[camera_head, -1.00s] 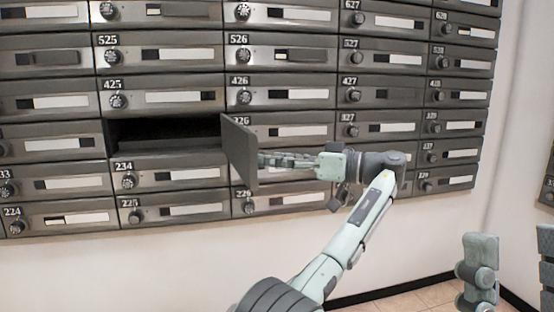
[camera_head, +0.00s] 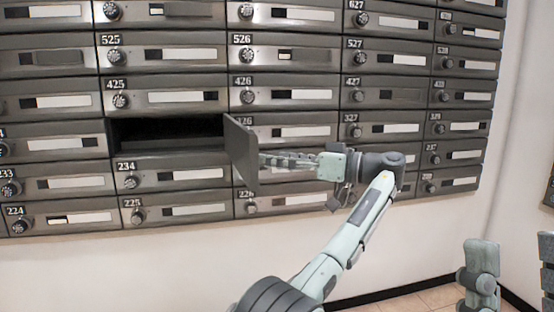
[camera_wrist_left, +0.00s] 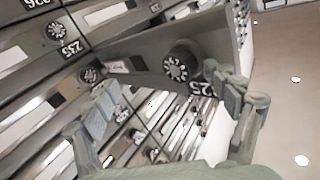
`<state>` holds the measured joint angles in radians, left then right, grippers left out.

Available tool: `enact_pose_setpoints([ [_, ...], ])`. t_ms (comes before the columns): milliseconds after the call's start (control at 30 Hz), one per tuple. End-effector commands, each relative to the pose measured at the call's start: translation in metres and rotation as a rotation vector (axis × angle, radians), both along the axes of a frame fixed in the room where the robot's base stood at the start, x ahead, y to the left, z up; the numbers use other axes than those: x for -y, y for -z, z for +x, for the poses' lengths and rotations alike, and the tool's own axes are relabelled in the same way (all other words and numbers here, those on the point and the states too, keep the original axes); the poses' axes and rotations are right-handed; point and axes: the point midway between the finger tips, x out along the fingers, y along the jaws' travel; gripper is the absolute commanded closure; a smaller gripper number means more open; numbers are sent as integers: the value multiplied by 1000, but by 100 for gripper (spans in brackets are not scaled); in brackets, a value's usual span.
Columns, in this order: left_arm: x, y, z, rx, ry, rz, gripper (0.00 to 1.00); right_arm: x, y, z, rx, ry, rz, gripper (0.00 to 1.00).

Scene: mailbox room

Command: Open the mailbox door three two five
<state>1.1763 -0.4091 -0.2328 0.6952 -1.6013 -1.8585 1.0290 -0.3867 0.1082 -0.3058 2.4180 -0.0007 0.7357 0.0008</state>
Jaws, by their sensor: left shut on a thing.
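The door of mailbox 325 (camera_head: 240,152) stands swung out from the wall, roughly edge-on in the head view. Its dark, empty-looking compartment (camera_head: 165,132) is open to its left. In the left wrist view the door's outer face (camera_wrist_left: 155,55) shows a round dial (camera_wrist_left: 180,66) and a partly covered number ending in 25. My left gripper (camera_head: 264,160) is at the door's outer face, to its right. In the left wrist view its fingers (camera_wrist_left: 163,92) lie on either side of the door's front part, shut on it. The exact contact is hidden.
Closed mailboxes surround the opening, including 425 (camera_head: 165,97) above, 234 (camera_head: 170,176) below and 426 (camera_head: 285,95) at upper right. Their dials stick out. The white wall (camera_head: 130,270) below is bare. Tiled floor (camera_head: 425,297) shows at lower right.

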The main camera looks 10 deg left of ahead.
Motion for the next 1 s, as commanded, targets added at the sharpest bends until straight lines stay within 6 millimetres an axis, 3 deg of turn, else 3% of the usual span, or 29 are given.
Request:
enact_pose_setpoints([
  [433,-2,-8,3,1,7,6,38,0,-4,-1,13,0,-1,47],
  [800,0,-75,0,5,3,5,38,0,-3,0,9,0,0,47],
  [1000,0,-98,-1,4,1,3,38,0,-2,0,9,0,0,47],
])
